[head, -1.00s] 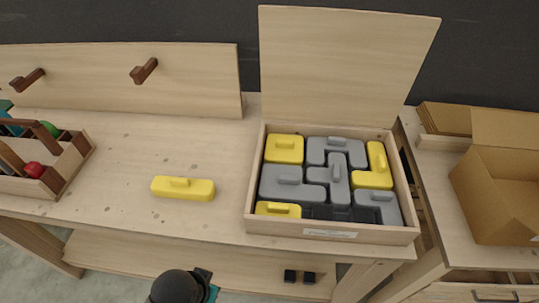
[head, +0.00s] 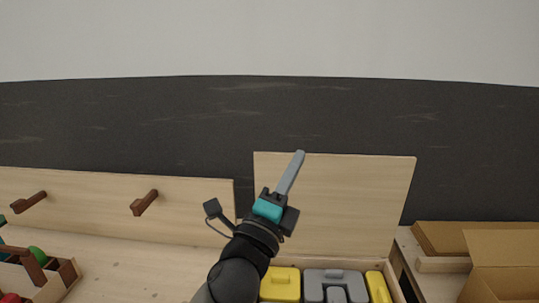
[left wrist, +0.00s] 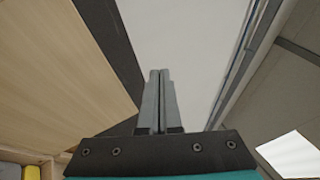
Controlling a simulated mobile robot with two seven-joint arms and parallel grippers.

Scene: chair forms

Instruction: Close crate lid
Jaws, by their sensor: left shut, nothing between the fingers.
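The crate lid (head: 350,205) is a light wooden panel standing upright, open, at the back of the crate (head: 397,283). Only the back part of the crate shows, with a yellow block (head: 280,286) and a grey block (head: 348,274) in it; its front is below the picture. My left gripper (head: 298,156) is raised in front of the lid's left part, pointing up, with its tips near the lid's top edge. In the left wrist view its fingers (left wrist: 160,75) are together and empty, and the lid (left wrist: 50,65) fills the left side. My right gripper is out of view.
A wooden back panel with dark pegs (head: 145,202) stands left of the lid. A wooden tote (head: 45,280) is at the lower left and an open cardboard box (head: 505,262) at the lower right. Bare bench top (head: 140,265) lies between tote and crate.

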